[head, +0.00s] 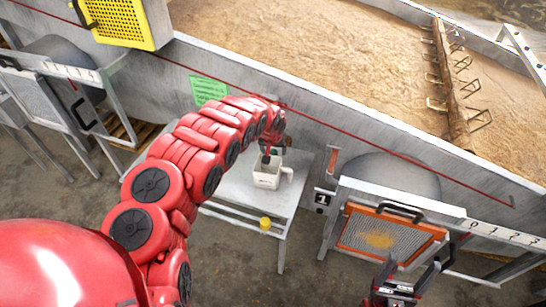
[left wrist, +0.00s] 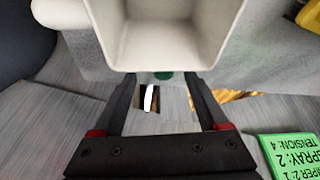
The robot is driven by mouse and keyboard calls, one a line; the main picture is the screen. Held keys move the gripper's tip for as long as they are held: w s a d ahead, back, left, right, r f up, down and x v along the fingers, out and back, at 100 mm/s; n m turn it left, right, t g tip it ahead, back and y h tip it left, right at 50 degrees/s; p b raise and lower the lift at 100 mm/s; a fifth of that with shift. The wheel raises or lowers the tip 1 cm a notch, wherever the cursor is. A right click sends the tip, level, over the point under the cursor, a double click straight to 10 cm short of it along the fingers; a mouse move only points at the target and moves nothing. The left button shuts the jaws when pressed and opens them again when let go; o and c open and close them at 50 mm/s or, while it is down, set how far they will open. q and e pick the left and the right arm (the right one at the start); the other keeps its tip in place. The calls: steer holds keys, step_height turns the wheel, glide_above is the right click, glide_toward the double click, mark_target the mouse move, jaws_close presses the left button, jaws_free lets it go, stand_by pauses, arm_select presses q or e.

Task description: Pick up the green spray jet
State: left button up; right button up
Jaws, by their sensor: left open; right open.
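A white pitcher-like container (head: 266,178) with a handle stands on a small metal table in the head view. A small dark green thing (head: 267,158), likely the green spray jet, shows at its mouth, just below my left gripper (head: 271,149). In the left wrist view, the white container (left wrist: 165,38) fills the top middle. A green bit (left wrist: 163,75) shows at its edge, between the open fingers of my left gripper (left wrist: 160,85); the rest of it is hidden. I cannot tell whether the fingers touch it. My right gripper (head: 412,270) is open and empty at the lower right.
The metal table (head: 235,187) stands against a large grain-filled trough (head: 330,60). A green sign (head: 207,89) is on the trough wall. An orange-framed mesh panel (head: 388,236) stands right of the table. A small yellow object (head: 265,224) is at the table's front.

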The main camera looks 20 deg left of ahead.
mark_target(272, 154)
arm_select(q)
steer(key=x, duration=0.3)
steer(key=shift+w+a+f+b, duration=0.1)
steer(key=shift+a+f+b, duration=0.1)
steer(key=shift+f, duration=0.15)
steer(key=shift+w+a+f+b, duration=0.1)
steer(key=shift+f+b, duration=0.1)
steer(key=shift+f, duration=0.1)
jaws_close()
